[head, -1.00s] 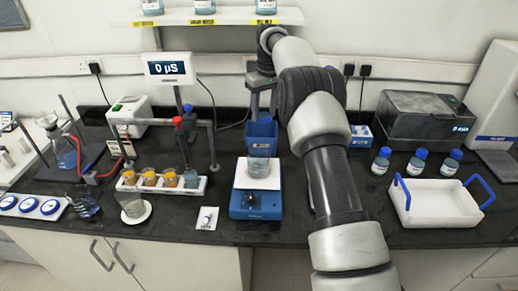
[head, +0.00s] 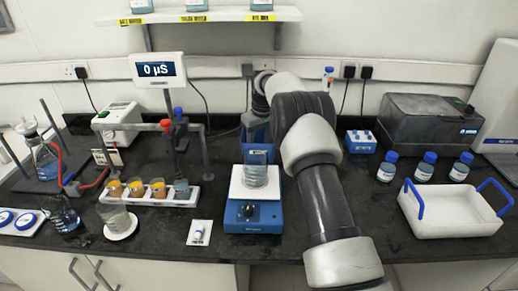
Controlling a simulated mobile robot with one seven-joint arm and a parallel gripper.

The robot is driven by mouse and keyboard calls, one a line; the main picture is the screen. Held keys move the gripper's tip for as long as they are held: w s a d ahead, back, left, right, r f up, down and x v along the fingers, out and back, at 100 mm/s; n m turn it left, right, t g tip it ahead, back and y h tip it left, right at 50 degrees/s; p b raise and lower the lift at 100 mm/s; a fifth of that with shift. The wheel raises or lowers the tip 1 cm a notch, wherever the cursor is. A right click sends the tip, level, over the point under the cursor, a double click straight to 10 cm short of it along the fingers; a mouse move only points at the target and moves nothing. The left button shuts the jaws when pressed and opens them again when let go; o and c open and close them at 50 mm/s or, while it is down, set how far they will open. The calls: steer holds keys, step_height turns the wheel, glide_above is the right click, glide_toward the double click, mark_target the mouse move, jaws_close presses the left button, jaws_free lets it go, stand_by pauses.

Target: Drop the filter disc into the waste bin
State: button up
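The blue bin (head: 258,133), which I take as the waste bin, stands behind the blue stirrer with a beaker on it. Its right side is partly covered by my arm. My gripper (head: 250,120) points down at the bin's mouth, small and partly hidden by my own wrist. I cannot see whether its fingers are open or shut, or whether anything is between them. I cannot make out a loose filter disc in the head view; it may be hidden at the gripper or inside the bin.
A beaker (head: 255,170) stands on the stirrer (head: 252,217) in front of the bin. A burette-like stand and a rack of small cups (head: 150,198) are to the left. A white tray with blue handles (head: 452,228) and several blue-capped bottles are at the right.

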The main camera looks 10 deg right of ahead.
steer(key=shift+f, duration=0.35)
steer(key=shift+f, duration=0.6)
steer(key=o, duration=0.8)
